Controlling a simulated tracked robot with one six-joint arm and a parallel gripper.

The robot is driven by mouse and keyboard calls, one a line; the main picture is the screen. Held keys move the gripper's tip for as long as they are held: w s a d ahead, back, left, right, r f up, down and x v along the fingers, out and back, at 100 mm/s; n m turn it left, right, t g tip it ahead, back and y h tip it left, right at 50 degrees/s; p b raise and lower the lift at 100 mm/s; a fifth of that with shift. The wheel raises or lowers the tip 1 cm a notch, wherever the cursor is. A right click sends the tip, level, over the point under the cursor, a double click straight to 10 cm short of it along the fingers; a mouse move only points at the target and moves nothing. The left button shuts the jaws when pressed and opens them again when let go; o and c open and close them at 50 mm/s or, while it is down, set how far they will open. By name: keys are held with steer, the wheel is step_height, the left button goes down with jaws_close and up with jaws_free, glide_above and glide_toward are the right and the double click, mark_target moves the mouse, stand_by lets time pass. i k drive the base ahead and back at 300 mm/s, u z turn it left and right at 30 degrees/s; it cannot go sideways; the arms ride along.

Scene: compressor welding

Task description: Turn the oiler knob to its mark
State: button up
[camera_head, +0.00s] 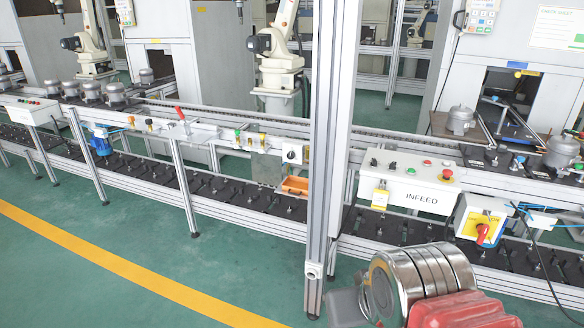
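I cannot tell for sure which part is the oiler knob, and its mark does not show. A row of small fittings with green and yellow parts (250,140) sits on the front rail left of the post. Beside them, a white box with a black rotary knob (292,152) faces me. Farther left on the rail are more small fittings (149,124), too small to read. A silver ringed part with a red part, apparently my arm, fills the bottom right. My gripper's fingertips are not in view, so nothing shows it touching any knob.
A tall aluminium post (329,150) stands in front of the conveyor line. Right of it are the INFEED panel (410,180) and a yellow box with a red rotary switch (482,225). An orange bin (296,185) sits low. The green floor (80,225) at front left is clear.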

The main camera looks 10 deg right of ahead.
mark_target(291, 155)
steer(key=k, duration=0.35)
steer(key=u, duration=0.7)
steer(key=i, duration=1)
steer(key=u, duration=0.85)
steer(key=i, duration=1.5)
steer(key=z, duration=0.5)
steer(key=i, duration=0.65)
steer(key=z, duration=0.8)
steer(key=i, duration=0.45)
steer(key=z, duration=0.25)
